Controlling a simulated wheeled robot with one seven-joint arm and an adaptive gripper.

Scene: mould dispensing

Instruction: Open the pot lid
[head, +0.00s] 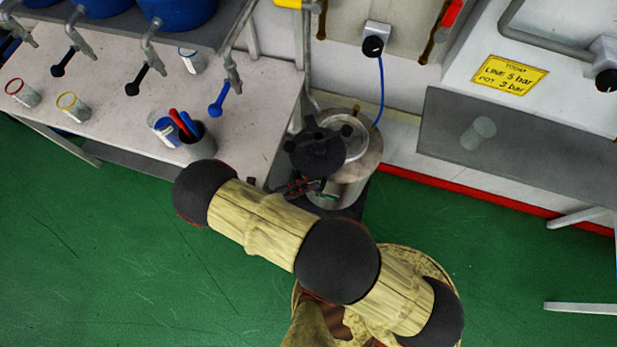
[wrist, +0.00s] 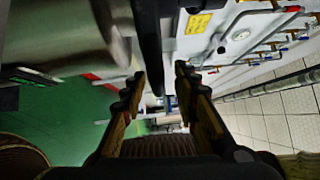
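The pot (head: 352,187) is a silver metal cylinder standing on a dark base beside the bench, seen in the head view. Its pale lid (head: 362,134) is partly hidden under a black knobbed part (head: 316,152). My gripper (head: 312,187) is at the pot's left side, low against the metal wall; the arm hides some of it. In the wrist view my gripper (wrist: 160,82) has its two fingers apart. A dark bar (wrist: 149,40) shows between and just beyond the fingertips; I cannot tell whether they touch it. The pot's metal wall (wrist: 70,35) fills the upper left there.
The bench (head: 255,105) at left carries cups, a dark pen holder (head: 198,140) and taps under blue containers. A blue hose (head: 380,88) runs from a wall gauge (head: 374,44) down to the pot. A grey shelf (head: 520,150) is at right. Green floor (head: 100,250) is open at lower left.

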